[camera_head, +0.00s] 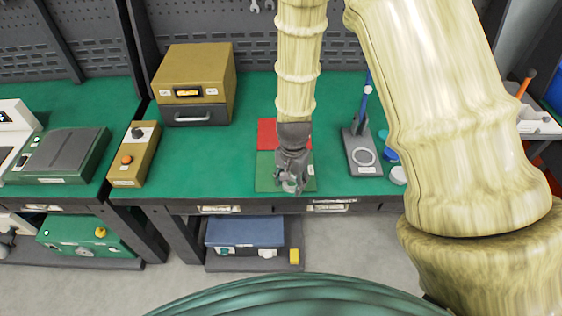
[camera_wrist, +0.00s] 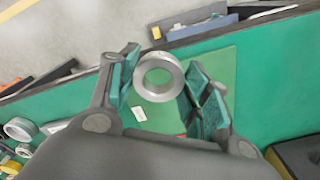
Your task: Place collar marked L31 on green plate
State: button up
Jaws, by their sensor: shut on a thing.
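A silver-grey metal collar (camera_wrist: 141,79) is between the fingers of my gripper (camera_head: 291,180) in the wrist view. My gripper is shut on it, and no marking on it can be read here. In the head view the collar (camera_head: 290,187) is small and partly hidden by the fingers. The green plate (camera_head: 267,175) lies on the bench below my gripper, in front of a red plate (camera_head: 266,130). The green plate also shows in the wrist view (camera_wrist: 226,65), behind the collar. I cannot tell whether the collar touches the plate.
A yellow-brown box (camera_head: 190,75) stands at the back left. The bench left of the plate is clear.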

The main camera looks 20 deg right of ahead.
jog(key=w+p, duration=0.1)
jog(key=w, duration=0.2)
jog(key=w+p, duration=0.1)
jog(key=w, duration=0.2)
jog(key=w+f+p, duration=0.1)
jog(key=w, duration=0.3)
jog(key=shift+d, duration=0.15)
jog(key=shift+f+p, duration=1.05)
jog(key=shift+f, duration=0.65)
jog(key=shift+f, duration=0.1)
jog(key=o, duration=1.3)
jog(key=shift+r+b, duration=2.25)
jog(key=shift+r, duration=3.85)
